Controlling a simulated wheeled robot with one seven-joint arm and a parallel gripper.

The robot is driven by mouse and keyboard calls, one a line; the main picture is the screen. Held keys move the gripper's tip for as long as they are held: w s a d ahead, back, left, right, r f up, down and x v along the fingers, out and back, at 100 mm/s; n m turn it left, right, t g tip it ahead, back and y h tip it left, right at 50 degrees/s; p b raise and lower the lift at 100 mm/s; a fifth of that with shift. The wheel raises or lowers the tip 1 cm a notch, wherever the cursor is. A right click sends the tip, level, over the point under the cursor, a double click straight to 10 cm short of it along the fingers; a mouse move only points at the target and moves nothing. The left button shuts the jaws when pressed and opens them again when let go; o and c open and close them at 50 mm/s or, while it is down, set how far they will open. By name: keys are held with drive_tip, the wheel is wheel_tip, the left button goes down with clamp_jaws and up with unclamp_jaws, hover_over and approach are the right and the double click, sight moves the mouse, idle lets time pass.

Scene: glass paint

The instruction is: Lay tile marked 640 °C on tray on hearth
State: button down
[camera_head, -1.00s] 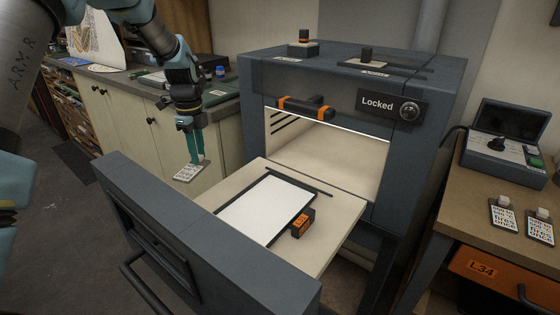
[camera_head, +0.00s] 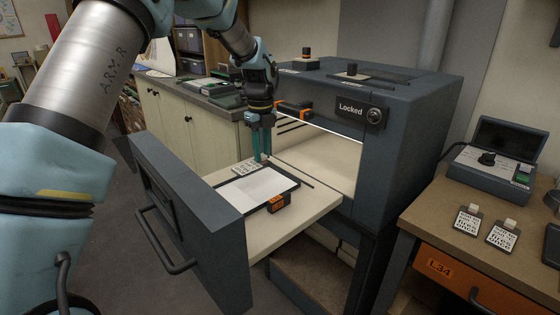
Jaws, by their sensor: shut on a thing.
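My gripper (camera_head: 262,155) points down over the far left part of the pulled-out hearth and is shut on a small pale tile (camera_head: 244,168) with dark print. The print is too small to read, so I cannot tell whether it is 640 °C. The tray (camera_head: 259,187), white with a dark rim, lies on the cream hearth (camera_head: 308,204). The held tile shows just behind the tray's far left edge. I cannot tell whether it touches the tray or hearth. The tray's white middle is bare.
Two printed tags (camera_head: 467,220) lie on the right bench, beside a grey control box (camera_head: 492,168).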

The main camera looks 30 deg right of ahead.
sight(264, 162)
drive_tip(key=shift+s+f, duration=0.15)
drive_tip(key=shift+s, duration=0.25)
wheel_tip(264, 162, down, 4)
drive_tip(key=b, duration=0.4)
drive_tip(key=shift+s+f, duration=0.1)
drive_tip(key=shift+f, duration=1.1)
drive_tip(key=c, duration=0.6)
unclamp_jaws()
